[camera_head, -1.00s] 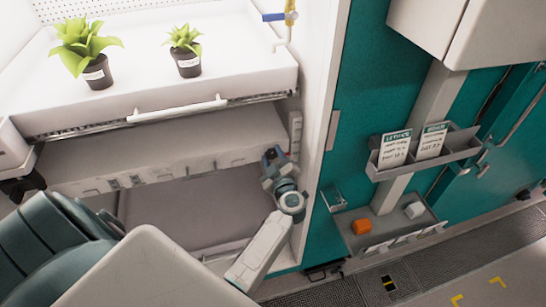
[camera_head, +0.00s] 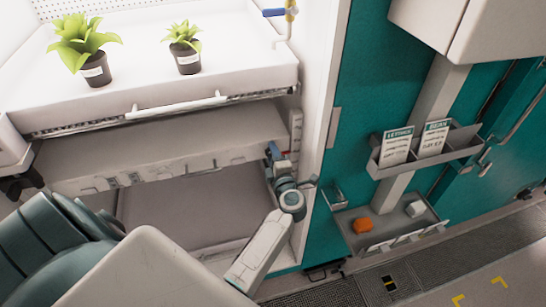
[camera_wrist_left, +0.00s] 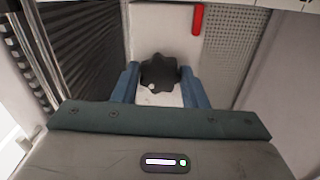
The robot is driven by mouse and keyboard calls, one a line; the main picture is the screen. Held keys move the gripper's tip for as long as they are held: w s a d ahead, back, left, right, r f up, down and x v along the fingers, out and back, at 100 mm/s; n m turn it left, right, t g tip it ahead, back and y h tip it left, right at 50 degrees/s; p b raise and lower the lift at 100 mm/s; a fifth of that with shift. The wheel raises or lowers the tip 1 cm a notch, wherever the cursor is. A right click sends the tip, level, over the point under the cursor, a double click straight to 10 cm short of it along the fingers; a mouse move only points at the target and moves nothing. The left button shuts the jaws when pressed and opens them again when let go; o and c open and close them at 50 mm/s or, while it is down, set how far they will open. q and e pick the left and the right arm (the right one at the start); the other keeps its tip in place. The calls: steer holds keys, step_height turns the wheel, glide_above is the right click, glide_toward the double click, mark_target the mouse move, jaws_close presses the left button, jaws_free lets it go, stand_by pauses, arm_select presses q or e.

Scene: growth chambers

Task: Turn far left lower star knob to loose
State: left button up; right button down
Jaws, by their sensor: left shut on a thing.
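The star knob (camera_wrist_left: 160,73) is black and lobed, with a small pale dot near its lower edge, and sits on a pale panel in the left wrist view. My left gripper (camera_wrist_left: 160,88) has its blue fingers on either side of the knob and is shut on it. In the head view my left gripper (camera_head: 273,151) is at the right end of the lower shelf, beside the chamber's side wall. The knob is too small or hidden to make out there. My right gripper is not in view.
A white tray (camera_head: 200,75) with two potted plants (camera_head: 95,68) (camera_head: 188,62) is above my gripper. A red strip (camera_wrist_left: 197,19) is above the knob. A teal wall (camera_head: 360,105) with card holder (camera_head: 464,143) and small bin (camera_head: 352,237) is to the right.

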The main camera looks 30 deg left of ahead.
arm_select(q)
steer(key=shift+n+b, duration=2.25)
steer(key=shift+n, duration=1.85)
steer(key=o, duration=1)
steer(key=shift+c, duration=0.2)
